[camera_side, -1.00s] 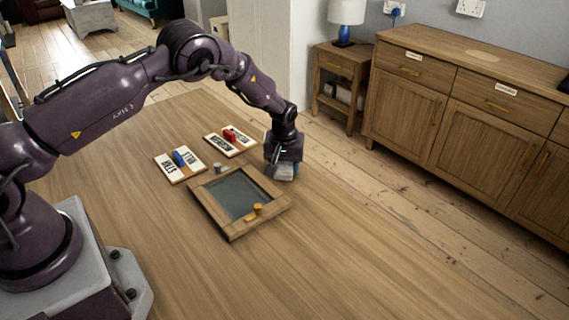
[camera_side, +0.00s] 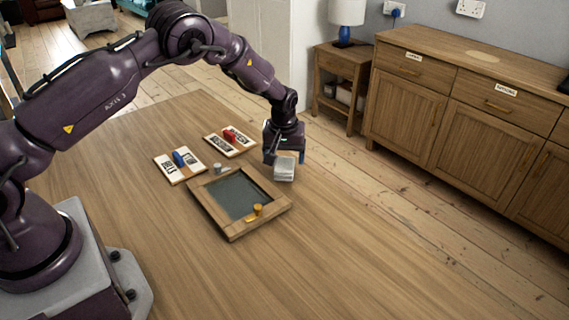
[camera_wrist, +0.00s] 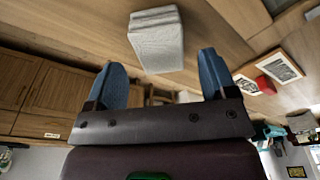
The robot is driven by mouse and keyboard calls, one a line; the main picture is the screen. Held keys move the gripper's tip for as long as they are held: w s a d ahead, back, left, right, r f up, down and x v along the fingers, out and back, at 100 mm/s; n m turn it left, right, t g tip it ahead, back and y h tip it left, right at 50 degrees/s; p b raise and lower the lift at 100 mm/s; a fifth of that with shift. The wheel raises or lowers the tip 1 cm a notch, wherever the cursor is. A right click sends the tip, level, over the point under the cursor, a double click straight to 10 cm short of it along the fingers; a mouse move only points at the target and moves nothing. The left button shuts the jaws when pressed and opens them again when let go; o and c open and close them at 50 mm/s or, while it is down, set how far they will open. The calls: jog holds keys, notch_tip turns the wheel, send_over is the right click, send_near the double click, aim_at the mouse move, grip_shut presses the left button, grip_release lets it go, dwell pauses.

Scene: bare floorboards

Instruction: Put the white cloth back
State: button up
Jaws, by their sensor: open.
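The white cloth (camera_side: 284,172) is a small folded pale block lying on the wooden table, just right of the framed tray's upper right corner. In the wrist view the cloth (camera_wrist: 157,45) is just past the gap between the fingertips, with clear space to both blue fingers. My gripper (camera_side: 285,158) is open and empty, just above and behind the cloth in the side view. Its two blue fingers also show spread in the wrist view (camera_wrist: 161,60).
The wooden tray (camera_side: 217,219) has a dark panel, with an orange piece (camera_side: 257,210) and a small grey piece (camera_side: 217,168) on it. Two lettered boards carry a blue handle (camera_side: 179,158) and a red handle (camera_side: 229,136). The table's front and right are clear.

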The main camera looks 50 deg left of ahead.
notch_tip(320, 180, up, 9)
jog(key=shift+s+d+f, duration=0.2)
jog(key=shift+s+d, duration=0.25)
notch_tip(320, 180, up, 12)
jog(key=m+t+h, duration=0.1)
jog(key=m, duration=0.1)
send_over(284, 168)
jog(key=s+d, duration=0.2)
jog(key=s, duration=0.3)
jog(key=s+d+r+m+t, duration=0.1)
jog(key=s+d+r+m, duration=0.1)
jog(key=s+r, duration=0.7)
jog(key=s+d+m+t, duration=0.1)
jog(key=s+m, duration=0.1)
jog(key=s, duration=0.7)
jog(key=s+d+r+m+t, duration=0.1)
jog(key=s+m, duration=0.2)
jog(key=s, duration=0.5)
jog(key=shift+s+d+r, duration=0.15)
jog(key=shift+s+d, duration=0.15)
jog(key=shift+s, duration=0.1)
jog(key=shift+o, duration=0.3)
